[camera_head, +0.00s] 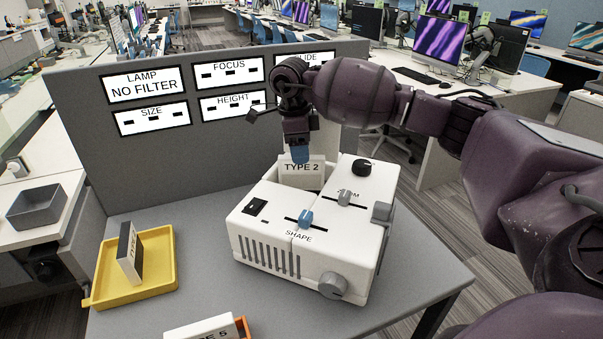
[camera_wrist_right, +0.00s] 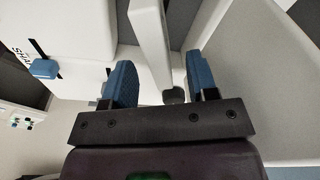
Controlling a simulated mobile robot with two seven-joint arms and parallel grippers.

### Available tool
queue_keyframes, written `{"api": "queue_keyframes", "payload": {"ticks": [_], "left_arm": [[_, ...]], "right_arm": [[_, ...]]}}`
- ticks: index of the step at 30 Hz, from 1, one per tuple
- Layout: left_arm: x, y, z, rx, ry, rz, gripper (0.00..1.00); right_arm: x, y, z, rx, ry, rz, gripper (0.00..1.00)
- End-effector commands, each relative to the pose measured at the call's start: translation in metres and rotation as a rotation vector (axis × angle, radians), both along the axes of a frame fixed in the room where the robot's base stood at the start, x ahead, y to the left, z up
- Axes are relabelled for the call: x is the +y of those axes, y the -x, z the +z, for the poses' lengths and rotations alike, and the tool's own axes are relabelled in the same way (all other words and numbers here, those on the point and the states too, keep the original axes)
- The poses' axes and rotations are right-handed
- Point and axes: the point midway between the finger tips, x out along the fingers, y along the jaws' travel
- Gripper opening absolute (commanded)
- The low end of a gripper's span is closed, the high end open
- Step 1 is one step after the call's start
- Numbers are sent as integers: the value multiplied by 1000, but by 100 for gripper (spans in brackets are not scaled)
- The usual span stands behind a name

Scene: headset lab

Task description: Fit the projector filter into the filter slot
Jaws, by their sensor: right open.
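The white projector (camera_head: 315,225) stands on the grey table, with knobs and sliders on it. A white filter plate marked TYPE 2 (camera_head: 303,172) stands upright at the projector's back edge. I cannot tell how deep it sits in the slot, whose opening is hidden. My right gripper (camera_head: 300,155) is just above this plate, pointing down, its blue fingertips at the plate's top. In the right wrist view my right gripper (camera_wrist_right: 160,75) is open, with the white plate (camera_wrist_right: 151,40) between its fingers and gaps visible. My left gripper is in no view.
A yellow tray (camera_head: 160,280) at the left holds another upright filter (camera_head: 130,252). An orange tray (camera_head: 243,327) at the front edge holds a TYPE 5 filter (camera_head: 203,328). A grey panel (camera_head: 75,95) behind reads LAMP NO FILTER (camera_head: 145,84). Table between tray and projector is clear.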

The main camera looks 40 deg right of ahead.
Motion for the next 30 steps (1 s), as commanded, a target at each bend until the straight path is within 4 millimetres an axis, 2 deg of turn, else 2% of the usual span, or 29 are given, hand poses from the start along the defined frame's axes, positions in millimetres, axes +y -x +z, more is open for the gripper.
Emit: {"api": "queue_keyframes", "payload": {"ticks": [9,17,27,30], "left_arm": [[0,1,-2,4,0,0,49],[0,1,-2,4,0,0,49],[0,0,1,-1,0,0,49],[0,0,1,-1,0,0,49]], "right_arm": [[-2,5,-41,2,0,0,53],[-3,5,-44,0,0,0,53],[-3,5,-44,0,0,0,1],[-3,5,-44,0,0,0,0]]}}
